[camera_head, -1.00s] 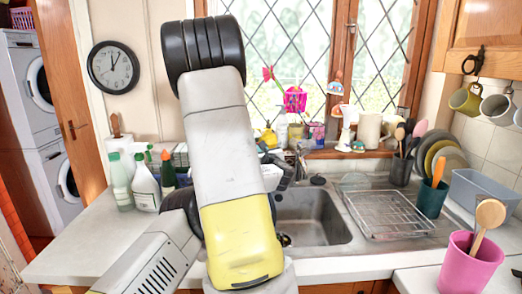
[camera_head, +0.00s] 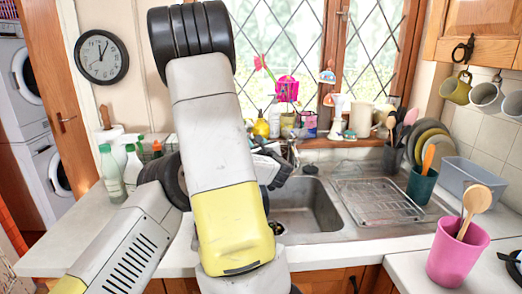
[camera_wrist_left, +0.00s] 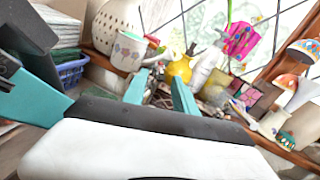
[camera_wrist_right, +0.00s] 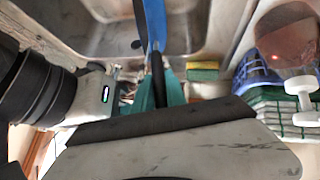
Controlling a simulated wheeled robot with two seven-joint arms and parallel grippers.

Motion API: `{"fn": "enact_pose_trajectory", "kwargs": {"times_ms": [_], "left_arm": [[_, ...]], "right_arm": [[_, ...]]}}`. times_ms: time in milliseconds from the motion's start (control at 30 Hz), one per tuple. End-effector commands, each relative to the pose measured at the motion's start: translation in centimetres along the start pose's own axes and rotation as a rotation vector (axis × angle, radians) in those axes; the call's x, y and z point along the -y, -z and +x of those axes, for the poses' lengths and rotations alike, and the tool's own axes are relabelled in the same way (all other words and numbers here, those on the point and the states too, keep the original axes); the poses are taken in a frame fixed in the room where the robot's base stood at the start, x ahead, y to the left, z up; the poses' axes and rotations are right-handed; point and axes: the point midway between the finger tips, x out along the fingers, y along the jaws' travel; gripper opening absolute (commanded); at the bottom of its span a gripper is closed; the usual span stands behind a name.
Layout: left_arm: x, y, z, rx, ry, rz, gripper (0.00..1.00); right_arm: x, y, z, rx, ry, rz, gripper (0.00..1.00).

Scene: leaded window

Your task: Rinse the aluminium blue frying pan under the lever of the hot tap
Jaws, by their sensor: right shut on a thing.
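In the right wrist view my right gripper (camera_wrist_right: 160,92) is shut on the black handle (camera_wrist_right: 157,70) of the blue frying pan (camera_wrist_right: 154,22). The pan shows nearly edge-on as a narrow blue strip, with the steel sink behind it. In the left wrist view my left gripper (camera_wrist_left: 160,90) has its two teal fingers apart and nothing between them, facing the cluttered window sill. In the head view the pan is hidden behind my large grey-and-yellow arm link. A metal tap (camera_head: 293,153) stands at the sink's back edge; I cannot tell its hot lever.
The sink basin (camera_head: 315,208) lies right of my arm, with a wire drying rack (camera_head: 375,202) beside it. Bottles (camera_head: 112,175) stand on the left counter. A pink pot (camera_head: 455,255) is at front right. A sponge (camera_wrist_right: 202,72) and blue basket (camera_wrist_right: 275,65) show in the right wrist view.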

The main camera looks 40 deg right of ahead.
Motion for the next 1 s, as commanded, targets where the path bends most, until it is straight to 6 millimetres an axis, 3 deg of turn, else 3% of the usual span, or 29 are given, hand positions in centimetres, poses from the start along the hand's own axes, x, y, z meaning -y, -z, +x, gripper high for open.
{"fn": "enact_pose_trajectory", "kwargs": {"times_ms": [200,400,1000], "left_arm": [[0.1,-0.1,-4.0,0.000,0.002,0.001,0.34],[0.1,0.0,-6.7,-0.001,0.002,0.000,0.34],[0.1,0.0,-7.6,0.002,-0.002,0.045,0.33]], "right_arm": [[0.0,0.1,0.0,-0.002,0.000,0.000,0.00],[0.0,0.1,0.0,-0.002,0.000,0.000,0.00],[0.0,0.1,0.0,-0.002,0.000,0.000,0.00]]}}
